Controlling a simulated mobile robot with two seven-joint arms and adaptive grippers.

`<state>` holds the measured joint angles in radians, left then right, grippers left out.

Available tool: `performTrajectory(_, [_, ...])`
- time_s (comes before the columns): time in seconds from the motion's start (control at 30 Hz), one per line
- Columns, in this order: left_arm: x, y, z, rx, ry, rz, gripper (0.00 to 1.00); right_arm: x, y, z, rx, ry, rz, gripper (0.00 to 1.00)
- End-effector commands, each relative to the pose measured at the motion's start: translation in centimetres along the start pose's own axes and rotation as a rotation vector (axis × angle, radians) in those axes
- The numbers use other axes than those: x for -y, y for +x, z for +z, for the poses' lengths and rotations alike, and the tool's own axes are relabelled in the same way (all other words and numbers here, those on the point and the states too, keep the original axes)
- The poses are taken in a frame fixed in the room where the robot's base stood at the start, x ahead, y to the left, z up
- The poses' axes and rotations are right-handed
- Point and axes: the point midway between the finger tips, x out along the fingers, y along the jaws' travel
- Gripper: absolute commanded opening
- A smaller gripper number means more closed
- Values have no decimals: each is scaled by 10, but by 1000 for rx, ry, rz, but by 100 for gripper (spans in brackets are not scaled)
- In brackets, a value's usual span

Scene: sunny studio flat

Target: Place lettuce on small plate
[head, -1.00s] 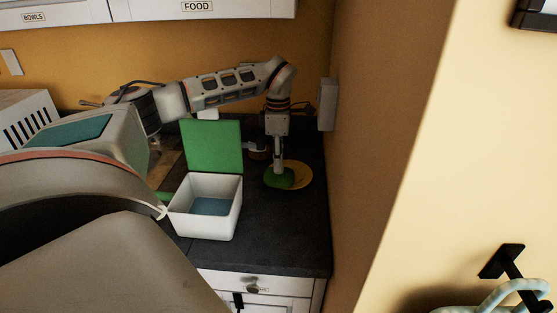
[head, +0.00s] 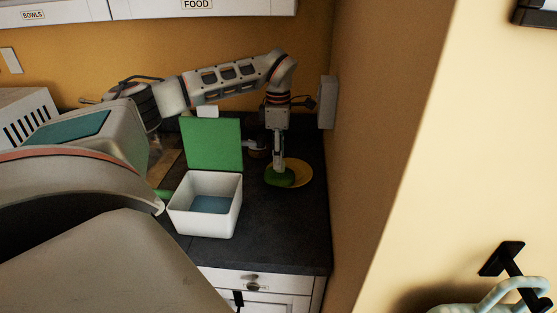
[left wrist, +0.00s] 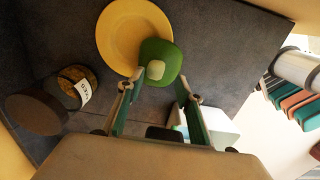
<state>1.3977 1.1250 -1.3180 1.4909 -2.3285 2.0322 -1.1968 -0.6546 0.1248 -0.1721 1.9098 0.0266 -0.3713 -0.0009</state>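The lettuce is a green rounded piece (head: 277,178) lying across the left edge of the small yellow plate (head: 302,175) on the dark counter. In the left wrist view the lettuce (left wrist: 165,52) shows a pale patch and covers the lower right rim of the plate (left wrist: 115,38). My left gripper (head: 279,168) points down just above the lettuce. In the left wrist view its fingers (left wrist: 160,76) stand apart, with their tips near the two sides of the lettuce, and it looks open. My right gripper is not in view.
A white box (head: 205,215) with its green lid (head: 212,145) raised stands left of the plate. Dark jars, one labelled (left wrist: 75,88), stand behind the plate. A wall (head: 350,130) closes off the right side. The front right counter (head: 290,235) is clear.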

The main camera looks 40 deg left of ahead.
Motion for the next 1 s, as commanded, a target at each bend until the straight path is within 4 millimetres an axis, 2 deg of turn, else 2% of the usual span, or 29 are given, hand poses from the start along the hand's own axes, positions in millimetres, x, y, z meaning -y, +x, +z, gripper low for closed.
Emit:
performTrajectory(0.2, [-1,-40,0,3,-1,4,36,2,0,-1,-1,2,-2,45])
performTrajectory(0.4, [0,-60,0,1,0,3,36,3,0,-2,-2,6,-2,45])
performTrajectory(1.0, [0,-63,0,0,0,1,36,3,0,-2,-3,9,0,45])
